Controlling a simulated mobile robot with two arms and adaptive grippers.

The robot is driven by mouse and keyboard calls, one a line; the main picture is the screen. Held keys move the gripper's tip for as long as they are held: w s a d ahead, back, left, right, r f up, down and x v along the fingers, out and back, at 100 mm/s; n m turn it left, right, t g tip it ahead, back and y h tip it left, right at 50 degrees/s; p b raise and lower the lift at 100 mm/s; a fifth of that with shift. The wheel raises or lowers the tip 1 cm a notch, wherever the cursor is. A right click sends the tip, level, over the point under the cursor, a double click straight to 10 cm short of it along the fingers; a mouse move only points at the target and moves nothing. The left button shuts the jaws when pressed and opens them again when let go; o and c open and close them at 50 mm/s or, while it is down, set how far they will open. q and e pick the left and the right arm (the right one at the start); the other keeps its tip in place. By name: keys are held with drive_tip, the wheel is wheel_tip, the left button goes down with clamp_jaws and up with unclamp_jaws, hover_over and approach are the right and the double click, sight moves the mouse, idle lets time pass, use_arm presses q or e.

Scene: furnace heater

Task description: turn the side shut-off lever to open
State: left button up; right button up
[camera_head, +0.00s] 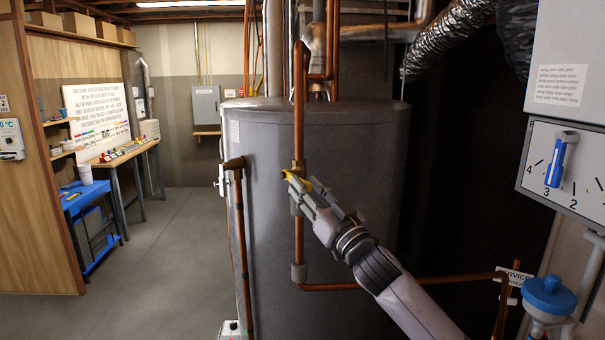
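A vertical copper pipe (299,110) runs down in front of the large grey tank (345,135), with a brass valve body (298,166) on it. A yellow piece (288,174), which looks like the shut-off lever, shows at the valve, mostly hidden by my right gripper. My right gripper (297,192) reaches in from the lower right, with its fingertips at the valve and overlapping the yellow piece. I cannot tell whether the fingers are closed on it or only beside it. My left gripper is not in view.
Another copper pipe (240,240) stands left of the valve. A horizontal copper pipe (400,286) runs low behind my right arm. A dial panel with a blue lever (556,162) and a blue-capped fitting (549,292) are at the right. Open floor (175,250) lies to the left.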

drive_tip(key=shift+x, duration=1.2)
clamp_jaws()
